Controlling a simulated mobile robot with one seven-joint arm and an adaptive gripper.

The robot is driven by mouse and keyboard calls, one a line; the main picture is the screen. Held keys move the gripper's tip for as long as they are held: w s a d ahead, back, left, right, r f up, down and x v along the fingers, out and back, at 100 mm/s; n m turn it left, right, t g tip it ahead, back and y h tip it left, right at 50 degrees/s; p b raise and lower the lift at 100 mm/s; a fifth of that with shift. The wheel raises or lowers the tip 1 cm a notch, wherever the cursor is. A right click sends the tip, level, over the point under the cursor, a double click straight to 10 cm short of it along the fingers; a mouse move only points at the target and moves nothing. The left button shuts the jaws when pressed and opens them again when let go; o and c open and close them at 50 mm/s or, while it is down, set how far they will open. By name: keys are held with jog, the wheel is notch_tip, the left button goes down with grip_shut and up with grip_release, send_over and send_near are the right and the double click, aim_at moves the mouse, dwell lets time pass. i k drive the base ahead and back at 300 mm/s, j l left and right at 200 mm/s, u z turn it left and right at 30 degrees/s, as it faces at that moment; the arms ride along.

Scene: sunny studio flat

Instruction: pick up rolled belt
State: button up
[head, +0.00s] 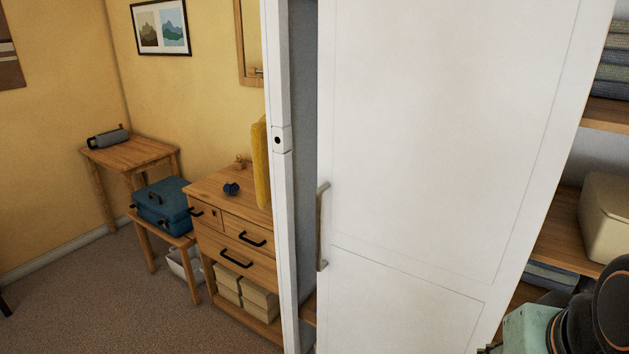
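A small dark blue, rounded thing (231,188) lies on top of the wooden dresser (215,179), left of the white door. It may be the rolled belt, but it is too small to tell. No other thing in view is clearly a rolled belt. Dark rounded parts at the lower right corner look like my arm; my gripper's fingers cannot be made out there.
A large white door (420,130) with a handle (321,227) fills the middle. Right of it are shelves with a cream box (604,218) and folded cloths (612,67). A blue case (163,204) sits on a low bench at left. Carpet (110,300) is clear at lower left.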

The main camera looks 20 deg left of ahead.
aim_at(231, 187)
jog(key=u, duration=1.35)
jog(key=z, duration=0.4)
jog(key=i+j+z, duration=0.1)
jog(key=z, duration=0.25)
jog(key=j+z, duration=0.1)
jog(key=z, duration=0.3)
jog(key=i+j+z, duration=0.25)
jog(key=j+z, duration=0.25)
jog(key=j, duration=0.25)
jog(key=i+j+z, duration=0.15)
jog(key=j, duration=0.2)
jog(key=j+z, duration=0.2)
jog(key=j, duration=0.2)
jog(key=j+z, duration=0.25)
jog(key=j, duration=1.3)
